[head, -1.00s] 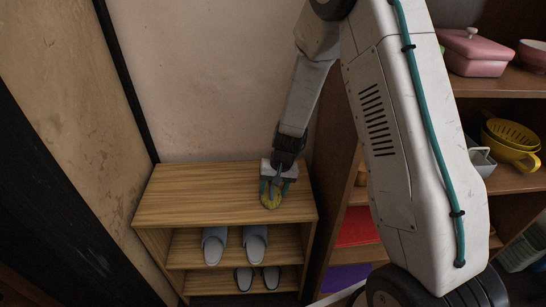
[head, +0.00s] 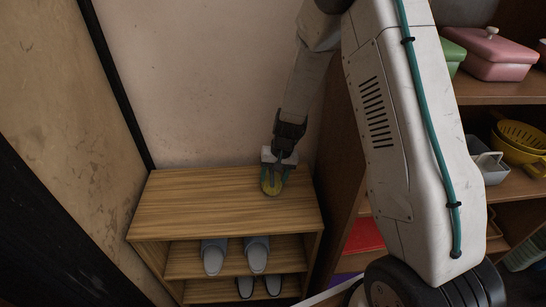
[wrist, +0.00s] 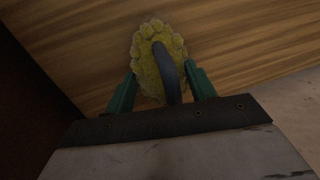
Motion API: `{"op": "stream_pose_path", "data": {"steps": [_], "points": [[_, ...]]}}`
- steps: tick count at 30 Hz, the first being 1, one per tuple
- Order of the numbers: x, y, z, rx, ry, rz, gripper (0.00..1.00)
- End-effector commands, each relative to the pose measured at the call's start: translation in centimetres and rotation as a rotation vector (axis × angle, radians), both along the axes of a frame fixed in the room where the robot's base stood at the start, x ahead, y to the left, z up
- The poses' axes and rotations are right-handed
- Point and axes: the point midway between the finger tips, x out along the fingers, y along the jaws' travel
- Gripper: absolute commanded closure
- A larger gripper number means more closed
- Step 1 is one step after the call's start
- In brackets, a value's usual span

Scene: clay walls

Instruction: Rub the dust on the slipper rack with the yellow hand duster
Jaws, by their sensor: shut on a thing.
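The slipper rack (head: 200,205) is a wooden unit with a flat top and shelves below, standing against the wall. My gripper (head: 273,172) is over the right part of its top. It is shut on the dark curved handle of the yellow hand duster (head: 270,186). In the wrist view the duster (wrist: 147,75) shows as a fluffy yellow oval between the green fingers of my gripper (wrist: 160,92). The duster appears to be at the rack's top surface; whether it touches is hard to tell. I cannot make out any dust on the wood.
Grey slippers (head: 256,254) stand on the rack's shelves. A brown shelf unit at right holds a pink lidded dish (head: 497,58), a yellow colander (head: 520,137) and a red item (head: 364,236). The left of the rack top is clear.

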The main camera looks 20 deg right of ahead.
Motion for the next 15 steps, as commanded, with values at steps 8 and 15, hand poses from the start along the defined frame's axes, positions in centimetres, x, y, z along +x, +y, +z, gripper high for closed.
{"op": "stream_pose_path", "data": {"steps": [8, 15], "points": [[0.0, -0.3, 3.1, 0.0, -0.001, -0.004, 0.7], [0.0, -0.3, 5.3, 0.0, -0.001, -0.004, 0.7]]}}
